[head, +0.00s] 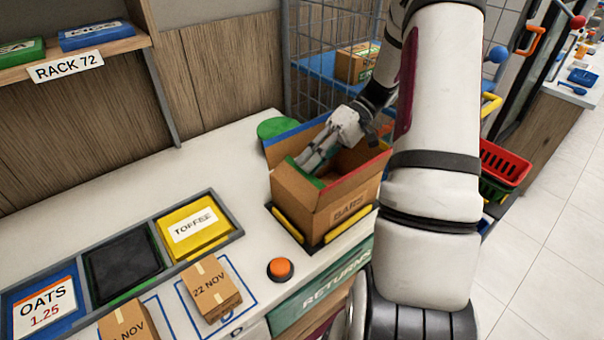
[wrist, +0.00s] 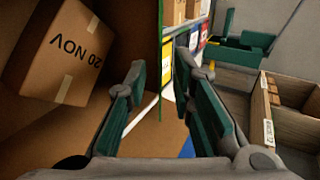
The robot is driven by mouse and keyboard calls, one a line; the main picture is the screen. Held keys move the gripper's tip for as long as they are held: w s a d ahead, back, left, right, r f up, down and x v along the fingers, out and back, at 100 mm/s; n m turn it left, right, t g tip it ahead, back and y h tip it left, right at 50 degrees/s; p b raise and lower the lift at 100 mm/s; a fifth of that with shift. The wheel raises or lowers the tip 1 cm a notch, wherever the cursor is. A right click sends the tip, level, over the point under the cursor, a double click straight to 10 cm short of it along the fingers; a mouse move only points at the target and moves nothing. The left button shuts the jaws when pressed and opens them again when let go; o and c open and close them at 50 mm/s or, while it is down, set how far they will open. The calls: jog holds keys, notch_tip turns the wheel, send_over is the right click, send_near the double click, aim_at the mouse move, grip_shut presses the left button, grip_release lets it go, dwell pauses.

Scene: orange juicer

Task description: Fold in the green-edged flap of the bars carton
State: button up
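The bars carton (head: 318,212) stands open on the counter, its label facing front. Its green-edged flap (head: 313,181) shows at the left side of the opening. My gripper (head: 308,162) is over the left part of the carton, beside the green edge. In the wrist view its fingers (wrist: 164,88) are apart, with a green edge (wrist: 161,60) running upright between them. A small box marked 20 NOV (wrist: 62,55) lies inside the carton. I cannot tell whether a finger touches the flap.
Yellow bars (head: 290,225) edge the carton's dark base. An orange button (head: 280,268) and a 22 NOV box (head: 210,290) are in front left. Bins, including a yellow TOFFEE bin (head: 195,225), line the left. A wire rack (head: 330,45) stands behind. Counter left of the carton is clear.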

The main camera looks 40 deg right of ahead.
jog(key=shift+v, duration=1.4)
jog(key=c, duration=0.3)
jog(key=shift+r, duration=0.15)
grip_shut()
jog(key=s+a+r+n+h+p, duration=0.25)
jog(key=r+n+h, duration=0.25)
jog(key=r+n, duration=0.3)
jog(key=s+a+r+n+h+p, duration=0.1)
jog(key=a+r+n+h+p, duration=0.2)
jog(key=r+n, duration=0.5)
jog(key=n+h+p, duration=0.1)
jog(key=n, duration=0.1)
send_over(306, 187)
jog(key=x, duration=0.3)
jog(key=d+x, duration=0.1)
jog(key=x, duration=0.3)
jog(key=d+x, duration=0.1)
jog(key=x, duration=0.3)
jog(key=shift+s+d+f, duration=0.15)
jog(key=shift+f, duration=0.45)
jog(key=shift+d+f+p, duration=0.4)
jog(key=shift+d+f, duration=0.3)
jog(key=shift+f, duration=0.25)
jog(key=shift+d+f, duration=0.35)
jog(key=shift+f, duration=0.25)
